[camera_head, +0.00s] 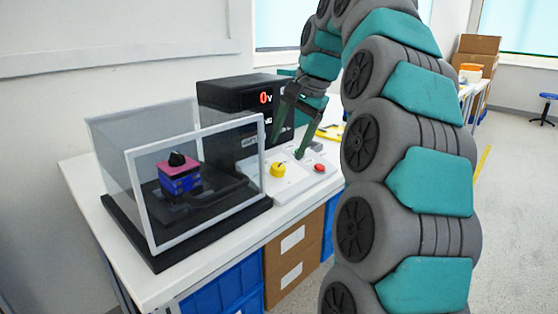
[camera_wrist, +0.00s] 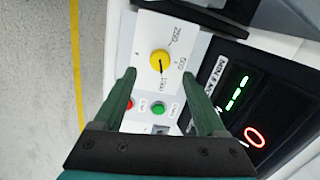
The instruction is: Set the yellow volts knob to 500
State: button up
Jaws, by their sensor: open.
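The yellow volts knob (camera_wrist: 160,63) sits on a white panel with the printed labels 250, 500 and 1000 around it. A small dark mark shows on the knob, but I cannot tell which label it points to. In the head view the knob (camera_head: 278,170) is at the front of the panel. My gripper (camera_wrist: 158,73) is open, with the knob appearing between its two green fingertips in the wrist view. In the head view my gripper (camera_head: 287,150) is above and slightly behind the knob, apparently apart from it. Nothing is held.
Red (camera_head: 319,168) and green (camera_wrist: 158,108) buttons sit beside the knob. A black meter (camera_head: 235,95) with a red 0 V readout stands behind the panel. A clear box (camera_head: 140,200) on a black base holds a blue and pink device at left.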

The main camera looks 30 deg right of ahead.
aim_at(279, 167)
jog(key=shift+x, duration=3.15)
jog(key=shift+c, duration=0.4)
grip_shut()
